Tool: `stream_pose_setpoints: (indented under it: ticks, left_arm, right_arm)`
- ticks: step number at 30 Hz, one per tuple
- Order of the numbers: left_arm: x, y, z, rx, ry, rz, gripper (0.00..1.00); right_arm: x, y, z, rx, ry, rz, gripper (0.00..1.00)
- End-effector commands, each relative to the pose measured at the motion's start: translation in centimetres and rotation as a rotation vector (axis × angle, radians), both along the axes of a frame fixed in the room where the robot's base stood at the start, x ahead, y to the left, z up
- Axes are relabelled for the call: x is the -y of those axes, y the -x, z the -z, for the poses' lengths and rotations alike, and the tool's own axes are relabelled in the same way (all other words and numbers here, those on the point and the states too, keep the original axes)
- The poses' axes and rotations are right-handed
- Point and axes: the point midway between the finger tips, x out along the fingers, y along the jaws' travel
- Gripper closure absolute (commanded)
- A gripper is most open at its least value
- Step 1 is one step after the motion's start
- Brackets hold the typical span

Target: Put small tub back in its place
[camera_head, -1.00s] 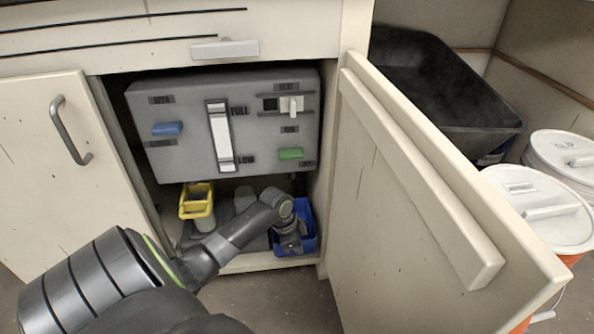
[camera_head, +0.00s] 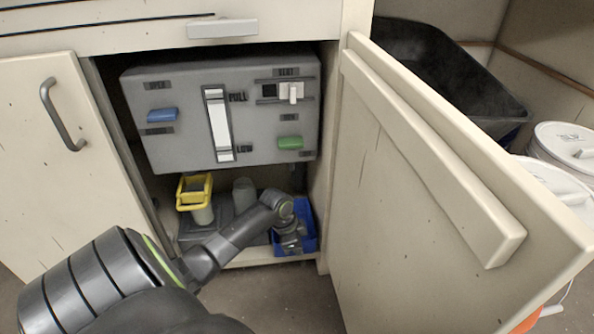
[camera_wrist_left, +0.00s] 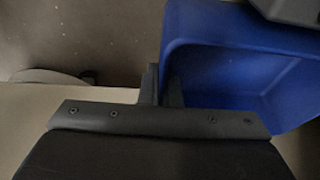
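A small blue tub (camera_head: 311,235) is low in the open cabinet, at the right end of the cabinet floor. My left gripper (camera_head: 292,247) reaches in from the left and covers part of it. In the left wrist view the blue tub (camera_wrist_left: 235,65) fills the upper right, and my left gripper's fingers (camera_wrist_left: 163,87) are close together on either side of its wall; they look shut on it. The fingertips are partly hidden. My right gripper is not in view.
A grey box (camera_head: 185,90) with labels, a gauge and blue and green handles hangs above. A bare grey post (camera_head: 243,192) stands behind my arm. The open cabinet door (camera_head: 420,200) blocks the right. A black bin (camera_head: 450,75) and lidded buckets (camera_head: 565,145) lie beyond it.

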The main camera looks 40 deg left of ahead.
Motion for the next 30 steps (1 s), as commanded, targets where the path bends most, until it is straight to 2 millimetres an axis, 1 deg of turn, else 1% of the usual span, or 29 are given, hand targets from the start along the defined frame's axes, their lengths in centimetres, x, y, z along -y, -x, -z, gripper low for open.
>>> stream_pose_setpoints:
  ticks: [11,12,16,24,30]
  left_arm:
    - [0.02,-0.01,0.22,0.0,0.0,0.0,1.0]
    - [0.0,0.01,0.21,-0.001,0.001,0.0,0.91]
    - [0.01,0.0,0.2,0.0,0.0,0.0,0.75]
    - [0.0,-0.01,0.13,0.0,0.0,0.0,0.75]
    - [-0.08,0.07,-0.46,0.001,-0.001,0.0,0.75]
  right_arm:
    - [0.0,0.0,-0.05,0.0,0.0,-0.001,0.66]
    - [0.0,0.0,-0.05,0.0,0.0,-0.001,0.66]
    - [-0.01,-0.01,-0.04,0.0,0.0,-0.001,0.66]
    - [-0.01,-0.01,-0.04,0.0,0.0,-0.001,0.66]
    - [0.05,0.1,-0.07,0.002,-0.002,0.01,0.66]
